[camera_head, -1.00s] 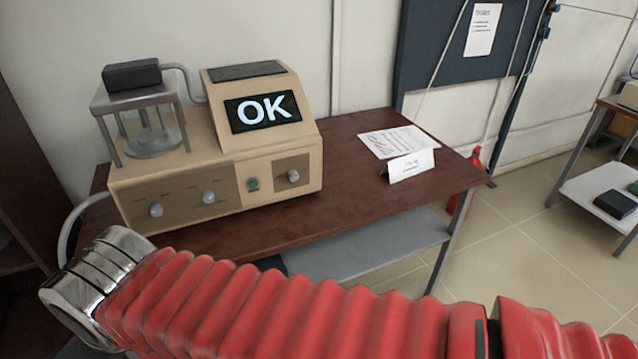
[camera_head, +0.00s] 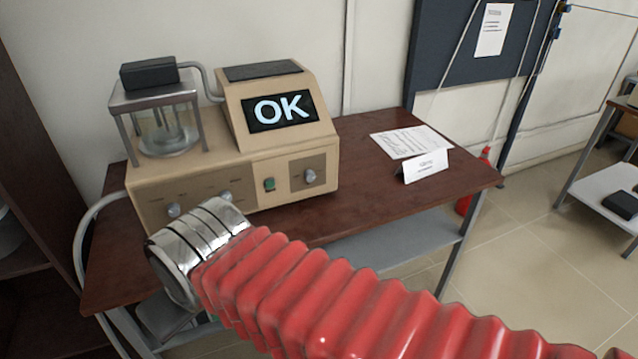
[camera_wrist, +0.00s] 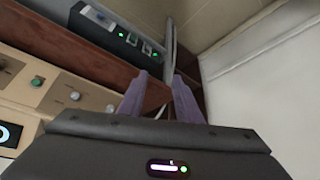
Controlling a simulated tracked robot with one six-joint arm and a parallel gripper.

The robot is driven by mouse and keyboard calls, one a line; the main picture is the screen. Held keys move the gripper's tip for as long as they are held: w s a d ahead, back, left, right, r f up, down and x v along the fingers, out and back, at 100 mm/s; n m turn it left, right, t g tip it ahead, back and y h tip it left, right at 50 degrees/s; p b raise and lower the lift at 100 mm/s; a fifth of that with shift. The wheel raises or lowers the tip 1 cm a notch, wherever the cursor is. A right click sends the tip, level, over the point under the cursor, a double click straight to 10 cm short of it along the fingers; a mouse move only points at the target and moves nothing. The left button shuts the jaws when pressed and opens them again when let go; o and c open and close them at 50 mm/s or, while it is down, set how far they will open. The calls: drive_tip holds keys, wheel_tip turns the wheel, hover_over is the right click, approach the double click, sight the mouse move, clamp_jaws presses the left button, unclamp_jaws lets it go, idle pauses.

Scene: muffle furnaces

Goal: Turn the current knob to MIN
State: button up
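The beige device (camera_head: 290,145) stands on the brown table, its screen reading OK. Its front panel carries a left knob (camera_head: 173,209), a middle knob (camera_head: 226,195), a green button (camera_head: 269,184) and a right knob (camera_head: 310,176). The knob labels are too small to read, so I cannot tell which one is the current knob. The silver end of my arm partly covers the lower front panel. My gripper (camera_wrist: 164,80) is open and empty in the wrist view, its two fingers apart. There the device panel (camera_wrist: 55,100) lies to the left of the fingers, not between them.
The brown table (camera_head: 365,205) has a paper sheet (camera_head: 410,141) and a white card (camera_head: 425,167) on its right side. A glass vessel (camera_head: 168,135) in a metal frame is at the device's left. A power strip (camera_wrist: 118,30) with green lights shows in the wrist view.

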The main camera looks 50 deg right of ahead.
drive_tip(key=shift+o, duration=0.2)
drive_tip(key=shift+o, duration=0.8)
drive_tip(key=shift+w+d, duration=0.1)
drive_tip(key=shift+o, duration=0.5)
drive_tip(key=shift+w+d, duration=0.25)
drive_tip(key=w+d+f+m+t+h, duration=0.15)
drive_tip(key=w+d, duration=0.25)
drive_tip(key=d, duration=0.5)
drive_tip(key=w+d+f+m+t+h, duration=0.15)
drive_tip(key=w+d, duration=0.25)
drive_tip(key=d, duration=0.4)
drive_tip(key=w+d+f+m+t+h, duration=0.1)
drive_tip(key=w+d+f+h, duration=0.2)
drive_tip(key=d, duration=0.6)
drive_tip(key=s+d+f+m+t+h, duration=0.1)
drive_tip(key=d+f, duration=0.1)
drive_tip(key=d, duration=0.4)
drive_tip(key=s+d+f+m+t, duration=0.1)
drive_tip(key=d+f+t, duration=0.1)
drive_tip(key=d, duration=0.3)
drive_tip(key=s+d+f+m+t+h, duration=0.1)
drive_tip(key=s+d, duration=0.3)
drive_tip(key=s, duration=0.4)
drive_tip(key=shift+s+d+f+m+t+h, duration=0.35)
drive_tip(key=shift+m+t+h, duration=0.3)
drive_tip(key=shift+t, duration=0.25)
